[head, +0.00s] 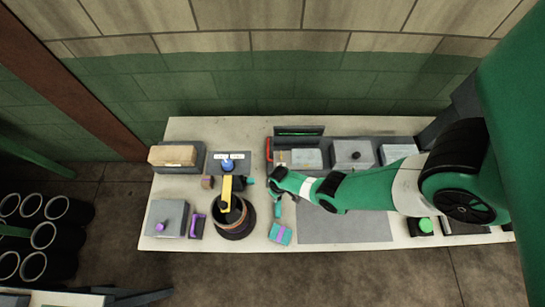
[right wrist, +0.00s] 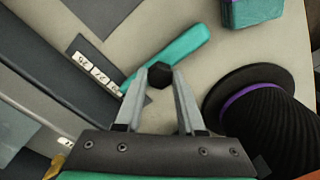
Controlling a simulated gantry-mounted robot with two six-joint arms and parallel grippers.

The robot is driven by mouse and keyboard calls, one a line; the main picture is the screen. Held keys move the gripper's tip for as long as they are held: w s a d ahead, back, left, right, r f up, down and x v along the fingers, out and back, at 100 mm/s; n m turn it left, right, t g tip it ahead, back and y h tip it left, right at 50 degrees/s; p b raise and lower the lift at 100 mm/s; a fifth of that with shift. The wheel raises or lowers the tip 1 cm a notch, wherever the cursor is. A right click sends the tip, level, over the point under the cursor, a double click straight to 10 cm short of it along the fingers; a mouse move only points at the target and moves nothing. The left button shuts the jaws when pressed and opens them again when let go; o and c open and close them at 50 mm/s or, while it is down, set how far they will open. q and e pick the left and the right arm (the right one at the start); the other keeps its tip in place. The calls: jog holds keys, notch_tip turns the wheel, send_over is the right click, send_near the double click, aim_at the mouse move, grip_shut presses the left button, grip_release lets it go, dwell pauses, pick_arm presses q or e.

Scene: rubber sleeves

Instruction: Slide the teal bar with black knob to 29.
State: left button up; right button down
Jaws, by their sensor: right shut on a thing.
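The teal bar (right wrist: 186,52) lies diagonally in the right wrist view, with a dark faceted knob (right wrist: 159,74) on it. My right gripper (right wrist: 160,74) has its two fingertips closed on the knob's sides. A dark grey strip with white number labels (right wrist: 94,74) runs beside the bar's lower-left end; the numbers are too small to read surely. In the head view my right gripper (head: 276,178) reaches in from the right. Part of the teal bar (head: 277,211) shows just below it; the knob is hidden there. My left gripper is not in view.
Close left of the gripper stands a dark round pot (head: 236,232) with a yellow piece across it. A teal block (head: 280,235) lies below the bar. Grey boxes (head: 352,154) line the table's back. A flat grey mat (head: 345,230) lies below my arm.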

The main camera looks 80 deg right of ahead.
jog(key=shift+s+d, duration=0.1)
jog(key=shift+s, duration=0.5)
jog(key=c, duration=0.5)
grip_release()
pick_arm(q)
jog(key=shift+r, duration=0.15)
